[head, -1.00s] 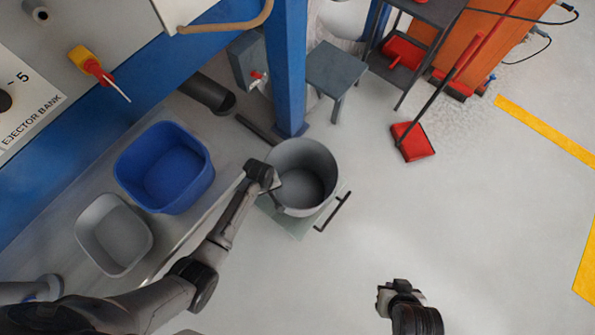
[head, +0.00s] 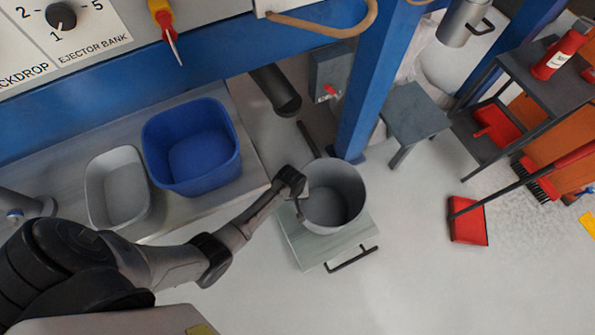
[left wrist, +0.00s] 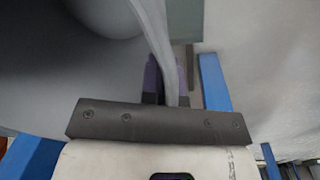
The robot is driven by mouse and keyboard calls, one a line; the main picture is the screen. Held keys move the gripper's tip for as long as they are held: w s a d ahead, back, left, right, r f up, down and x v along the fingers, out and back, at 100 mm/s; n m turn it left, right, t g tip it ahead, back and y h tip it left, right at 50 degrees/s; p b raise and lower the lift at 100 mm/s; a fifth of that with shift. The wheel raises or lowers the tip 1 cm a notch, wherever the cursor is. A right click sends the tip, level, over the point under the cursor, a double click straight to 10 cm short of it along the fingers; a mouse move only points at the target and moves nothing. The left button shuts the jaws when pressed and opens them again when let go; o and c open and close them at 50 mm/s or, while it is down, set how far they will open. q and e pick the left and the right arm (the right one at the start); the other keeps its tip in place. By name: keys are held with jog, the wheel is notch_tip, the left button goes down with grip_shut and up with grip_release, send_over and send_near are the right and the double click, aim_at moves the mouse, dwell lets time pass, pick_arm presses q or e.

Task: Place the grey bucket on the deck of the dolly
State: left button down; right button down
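The grey bucket (head: 350,206) is round, upright and looks empty in the head view. It is over the far part of the dolly's pale grey-green deck (head: 320,253); I cannot tell whether it rests on it or hangs just above. The dolly has a black bar handle (head: 351,259) on its near right side. My left gripper (head: 299,196) is at the bucket's left rim. In the left wrist view its two dark fingers (left wrist: 168,86) sit on either side of the bucket's wall (left wrist: 157,35), closed on it. My right gripper is not in view.
A blue tub (head: 193,150) and a grey tub (head: 118,190) stand on the ledge at left. A blue post (head: 375,90) rises just behind the bucket. A grey stool (head: 413,112) and a red dustpan (head: 468,222) are to the right. The floor at front right is clear.

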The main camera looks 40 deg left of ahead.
pick_arm(q)
notch_tip(320, 180, down, 3)
jog(key=shift+w+r+b, duration=0.15)
jog(key=shift+b, duration=0.4)
notch_tip(320, 180, down, 3)
jog(key=shift+b, duration=1.05)
jog(key=c, duration=1.8)
grip_release()
jog(key=shift+f, duration=0.2)
jog(key=o, duration=0.4)
jog(key=shift+o, duration=0.2)
jog(key=shift+r, duration=0.1)
